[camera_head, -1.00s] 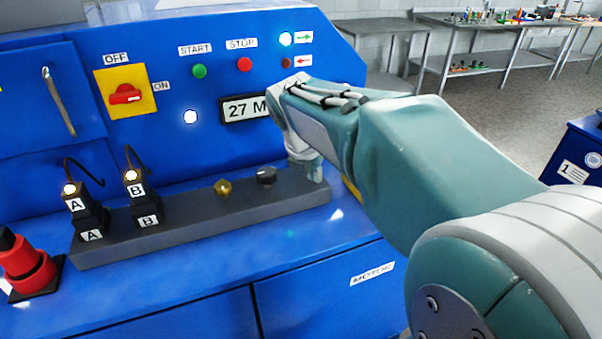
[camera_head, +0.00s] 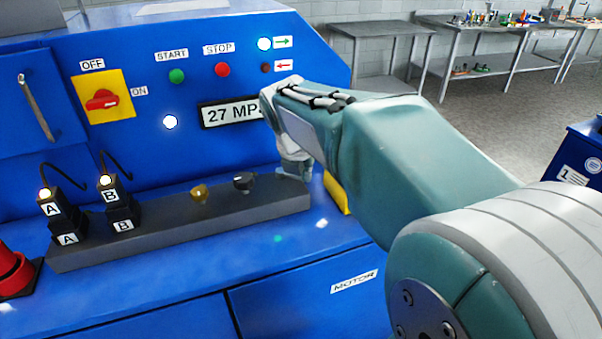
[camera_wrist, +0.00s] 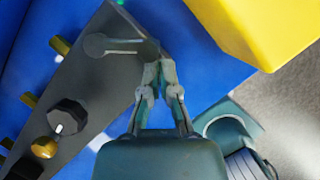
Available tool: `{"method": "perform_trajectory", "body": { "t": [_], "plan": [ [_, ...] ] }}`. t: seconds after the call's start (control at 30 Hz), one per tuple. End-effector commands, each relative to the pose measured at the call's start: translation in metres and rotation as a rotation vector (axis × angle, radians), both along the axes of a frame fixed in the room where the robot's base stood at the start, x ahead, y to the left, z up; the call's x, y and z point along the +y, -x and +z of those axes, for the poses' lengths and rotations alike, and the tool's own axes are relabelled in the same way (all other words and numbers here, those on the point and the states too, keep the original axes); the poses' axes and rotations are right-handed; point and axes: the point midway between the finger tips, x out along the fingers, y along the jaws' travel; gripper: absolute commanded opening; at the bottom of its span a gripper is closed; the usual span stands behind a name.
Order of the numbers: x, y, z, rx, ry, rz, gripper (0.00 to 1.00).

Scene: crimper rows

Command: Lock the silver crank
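The silver crank (camera_wrist: 116,46) shows in the wrist view as a dull grey bar with a round end at left, at the end of the dark grey block (camera_wrist: 80,75). My gripper (camera_wrist: 158,72) is at the bar's right end, its fingertips drawn close together around it. It looks shut on that end, though the fingers hide the contact. In the head view my arm hides the crank, and my wrist is over the right end of the same block (camera_head: 170,225).
Left of the crank, a black knob and a brass knob (camera_head: 199,194) stand on the block, then plugs A and B. A yellow part (camera_wrist: 270,25) is close to my gripper at upper right in the wrist view. The blue panel reads 27 MP, partly hidden by my arm.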

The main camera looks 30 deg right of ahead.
Motion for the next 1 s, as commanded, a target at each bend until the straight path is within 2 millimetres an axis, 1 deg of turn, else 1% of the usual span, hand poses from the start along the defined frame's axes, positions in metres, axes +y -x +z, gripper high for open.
{"method": "perform_trajectory", "body": {
  "t": [0.27,0.37,0.47,0.8,0.9,1.0],
  "plan": [
    [0.001,0.000,0.000,0.000,0.001,0.000,0.00],
    [0.002,0.001,0.004,-0.001,0.002,0.000,0.00],
    [0.006,0.003,0.016,-0.004,0.002,0.001,0.00],
    [0.024,0.020,0.081,-0.004,0.000,0.001,0.00],
    [0.029,0.024,0.095,-0.002,0.001,0.002,0.00],
    [0.032,0.026,0.105,-0.001,0.000,0.001,0.00]
  ]
}}
